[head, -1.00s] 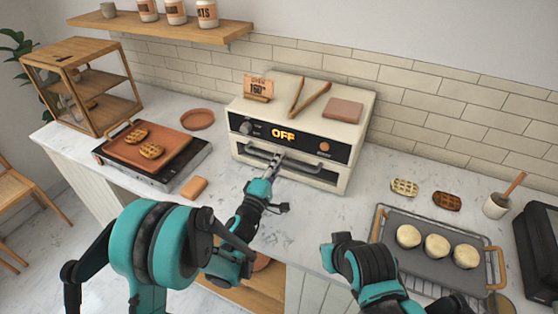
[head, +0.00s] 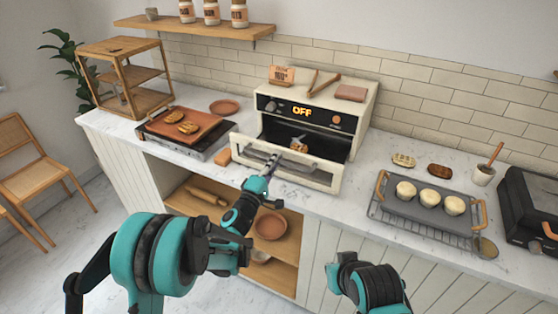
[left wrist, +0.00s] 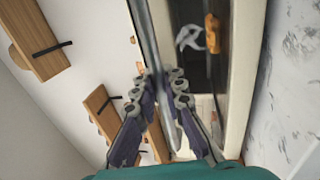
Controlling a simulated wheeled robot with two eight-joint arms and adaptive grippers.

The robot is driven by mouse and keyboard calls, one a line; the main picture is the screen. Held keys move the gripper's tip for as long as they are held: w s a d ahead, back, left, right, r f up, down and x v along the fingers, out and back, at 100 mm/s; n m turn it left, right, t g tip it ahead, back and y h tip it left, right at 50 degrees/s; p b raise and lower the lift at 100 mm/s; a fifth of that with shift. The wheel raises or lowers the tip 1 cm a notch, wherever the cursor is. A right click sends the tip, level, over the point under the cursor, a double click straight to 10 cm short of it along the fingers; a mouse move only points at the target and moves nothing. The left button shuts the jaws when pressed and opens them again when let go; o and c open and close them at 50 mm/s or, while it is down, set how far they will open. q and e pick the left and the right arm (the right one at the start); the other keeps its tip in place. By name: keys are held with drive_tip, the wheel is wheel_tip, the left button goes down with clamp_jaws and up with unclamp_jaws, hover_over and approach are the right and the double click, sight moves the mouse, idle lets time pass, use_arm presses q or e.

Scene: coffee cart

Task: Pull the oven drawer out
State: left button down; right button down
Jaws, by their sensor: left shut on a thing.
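The cream oven (head: 368,100) stands on the counter, with a dark front panel reading OFF. Its drawer (head: 325,178) is pulled partly out, with a dark gap behind its front frame. My left gripper (head: 270,166) is shut on the grey bar handle (head: 246,152) along the drawer's front. In the left wrist view the two fingers (left wrist: 162,95) lie either side of the long bar. A small orange and white thing (head: 299,144) shows in the opening; I cannot tell what it is. My right arm shows at the bottom, but its fingers do not.
A griddle with an orange tray (head: 190,126) is left of the oven, and a sponge-like block (head: 223,156) lies near the drawer's left corner. A grey tray (head: 418,216) with three round buns is at the right. Open shelves (head: 285,262) lie below the counter.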

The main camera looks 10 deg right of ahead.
use_arm(q)
drive_tip(key=shift+r+v, duration=0.15)
drive_tip(key=shift+v, duration=0.7)
drive_tip(key=shift+r+v, duration=0.2)
drive_tip(key=shift+v, duration=0.7)
drive_tip(key=c, duration=1.6)
unclamp_jaws()
drive_tip(key=shift+o, duration=0.2)
drive_tip(key=v, duration=0.7)
drive_tip(key=shift+s+a, duration=0.2)
